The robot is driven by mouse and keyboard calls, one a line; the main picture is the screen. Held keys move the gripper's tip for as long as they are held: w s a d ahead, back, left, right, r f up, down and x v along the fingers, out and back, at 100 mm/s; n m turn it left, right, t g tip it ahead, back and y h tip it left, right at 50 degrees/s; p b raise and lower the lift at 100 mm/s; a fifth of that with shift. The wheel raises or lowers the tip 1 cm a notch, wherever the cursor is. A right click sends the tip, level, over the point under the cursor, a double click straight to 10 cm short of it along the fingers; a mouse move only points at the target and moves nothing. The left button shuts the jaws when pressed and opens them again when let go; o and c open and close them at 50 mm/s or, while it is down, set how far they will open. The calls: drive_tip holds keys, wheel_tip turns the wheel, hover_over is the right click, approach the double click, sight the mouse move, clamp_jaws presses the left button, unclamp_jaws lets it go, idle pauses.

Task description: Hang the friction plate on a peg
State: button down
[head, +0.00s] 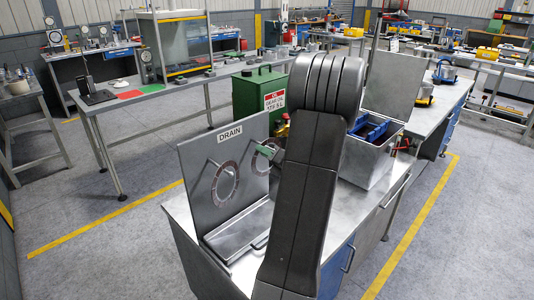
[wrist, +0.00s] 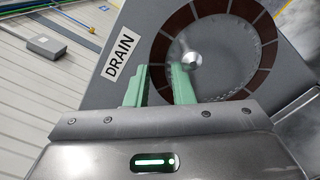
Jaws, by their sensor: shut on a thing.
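The friction plate (wrist: 158,48), a ring with brown segments, is in front of my gripper (wrist: 158,80) in the wrist view. The green fingers are shut on its rim. A round metal peg end (wrist: 190,60) shows within the ring's opening, close to the held rim. I cannot tell whether the plate rests on the peg. In the head view my gripper (head: 268,150) is at the right side of the upright DRAIN panel (head: 194,160), largely hidden by my arm. Another ring (head: 226,183) shows at the panel's left peg.
A shallow metal tray (head: 232,237) lies at the panel's foot on the bench. A green can (head: 250,95) stands behind the panel. An open metal box (head: 365,163) with blue contents stands right of my arm. The floor at left is clear.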

drive_tip(key=shift+f, duration=0.15)
drive_tip(key=c, duration=1.2)
unclamp_jaws()
drive_tip(key=shift+o, duration=0.2)
drive_tip(key=shift+s+d, duration=0.1)
drive_tip(key=p+v, duration=0.1)
drive_tip(key=v, duration=0.5)
drive_tip(key=shift+s+d, duration=0.3)
drive_tip(key=b+x, duration=0.1)
drive_tip(key=x, duration=0.5)
drive_tip(key=shift+w+a, duration=0.2)
